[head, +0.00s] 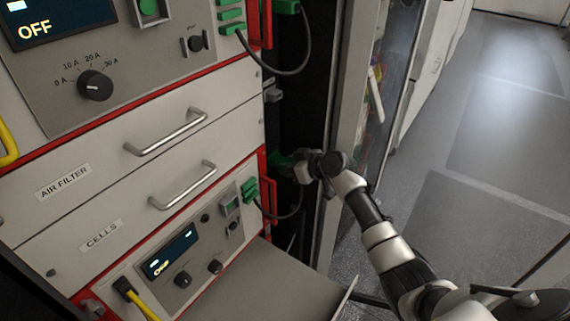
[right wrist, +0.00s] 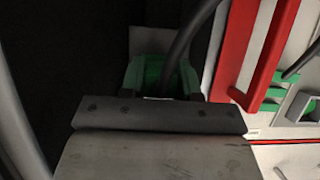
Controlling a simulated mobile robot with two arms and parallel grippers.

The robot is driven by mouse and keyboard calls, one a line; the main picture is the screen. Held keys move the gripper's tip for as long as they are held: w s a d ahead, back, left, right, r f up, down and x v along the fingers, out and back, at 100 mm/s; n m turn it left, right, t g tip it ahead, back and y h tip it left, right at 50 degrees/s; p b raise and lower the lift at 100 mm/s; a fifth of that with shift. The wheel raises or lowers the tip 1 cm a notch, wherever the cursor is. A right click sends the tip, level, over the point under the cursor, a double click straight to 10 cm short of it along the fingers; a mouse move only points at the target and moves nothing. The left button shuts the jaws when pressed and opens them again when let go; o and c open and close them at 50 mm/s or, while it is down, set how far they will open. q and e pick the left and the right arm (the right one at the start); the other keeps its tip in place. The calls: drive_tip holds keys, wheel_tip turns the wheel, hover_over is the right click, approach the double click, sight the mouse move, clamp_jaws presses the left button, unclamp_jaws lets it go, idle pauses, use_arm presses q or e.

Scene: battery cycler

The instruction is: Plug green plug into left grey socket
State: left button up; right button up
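The green plug (head: 279,161) is at the right side of the rack, beside the lower unit, with a black cable (head: 294,207) curving down from it. My right gripper (head: 296,165) is at the plug and appears shut on it. In the right wrist view the green plug (right wrist: 155,72) shows just past the dark edge of the hand, with its cable rising in front. A grey square piece (right wrist: 150,41) shows behind the plug; I cannot tell whether the plug is seated in it. A grey socket-like piece (head: 273,95) sits higher on the rack side. My left gripper is not in view.
The lower unit has a red handle (head: 265,184) and green connectors (head: 250,191) close to my gripper. Another green plug (head: 287,6) with a looped cable is at the upper unit. A grey shelf (head: 270,285) juts out below. A cabinet (head: 352,110) stands to the right.

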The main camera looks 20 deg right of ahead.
drive_tip(key=shift+c, duration=0.7)
drive_tip(key=shift+s, duration=0.15)
drive_tip(key=shift+s+d+p, duration=0.2)
drive_tip(key=shift+s+d, duration=0.3)
drive_tip(key=shift+s, duration=0.3)
drive_tip(key=shift+s+d+p, duration=0.15)
drive_tip(key=shift+s+d, duration=0.3)
drive_tip(key=shift+s, duration=0.3)
drive_tip(key=shift+s+d+p, duration=0.2)
drive_tip(key=shift+s+d, duration=0.3)
drive_tip(key=shift+s, duration=0.3)
wheel_tip(320, 180, up, 20)
drive_tip(key=s+d+p, duration=0.2)
drive_tip(key=s+p, duration=0.1)
drive_tip(key=p, duration=1.3)
drive_tip(key=w+a, duration=0.3)
drive_tip(key=w, duration=0.2)
drive_tip(key=shift+a+b, duration=0.15)
drive_tip(key=shift+b, duration=0.2)
drive_tip(key=shift+w+r, duration=0.1)
drive_tip(key=shift+w, duration=0.05)
drive_tip(key=shift+b, duration=0.45)
